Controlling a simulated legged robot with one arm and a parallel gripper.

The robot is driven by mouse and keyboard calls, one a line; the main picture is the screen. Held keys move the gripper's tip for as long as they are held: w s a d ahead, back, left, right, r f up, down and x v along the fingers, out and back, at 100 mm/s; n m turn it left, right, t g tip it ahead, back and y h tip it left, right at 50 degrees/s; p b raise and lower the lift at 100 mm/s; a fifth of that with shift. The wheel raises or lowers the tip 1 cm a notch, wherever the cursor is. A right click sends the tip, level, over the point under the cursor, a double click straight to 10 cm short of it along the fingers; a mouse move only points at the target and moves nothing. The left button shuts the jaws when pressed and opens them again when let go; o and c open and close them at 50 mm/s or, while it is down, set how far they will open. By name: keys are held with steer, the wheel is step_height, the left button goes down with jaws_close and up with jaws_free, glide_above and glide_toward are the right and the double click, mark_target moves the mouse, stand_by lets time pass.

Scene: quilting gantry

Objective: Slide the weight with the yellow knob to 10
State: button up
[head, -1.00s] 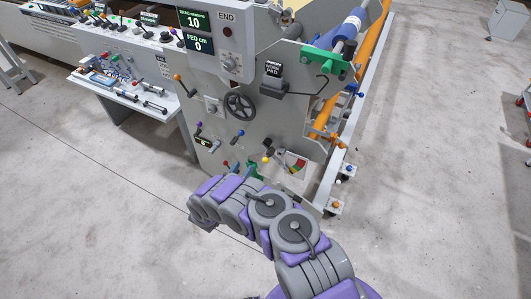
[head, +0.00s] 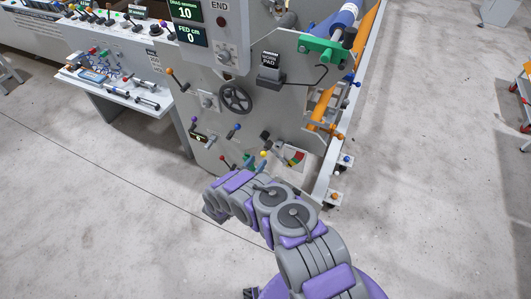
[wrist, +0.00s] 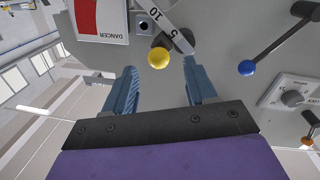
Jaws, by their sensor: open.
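The yellow knob (wrist: 158,58) shows in the wrist view just ahead of my gripper (wrist: 160,70), between the lines of its two blue fingers. The gripper is open, with nothing between the fingers. The dark weight (wrist: 161,41) behind the knob is partly hidden by it. A pale scale bar (wrist: 183,30) slants beside it, with 5 and 10 printed on it; the 5 is closer to the knob. The exact reading of the weight is not clear.
A blue-knobbed lever (wrist: 246,67) and a grey dial (wrist: 290,92) lie right in the wrist view. A white DANCER plate (wrist: 100,20) is upper left. In the head view, a handwheel (head: 236,98) sits above the knob.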

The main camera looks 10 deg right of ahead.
mark_target(266, 150)
steer(key=b+x, duration=0.1)
steer(key=x, duration=0.6)
steer(key=shift+w+d+b, duration=0.2)
steer(key=shift+d+b, duration=0.15)
steer(key=shift+b, duration=0.05)
steer(key=shift+a, duration=0.1)
steer(key=shift+c, duration=0.6)
jaws_close()
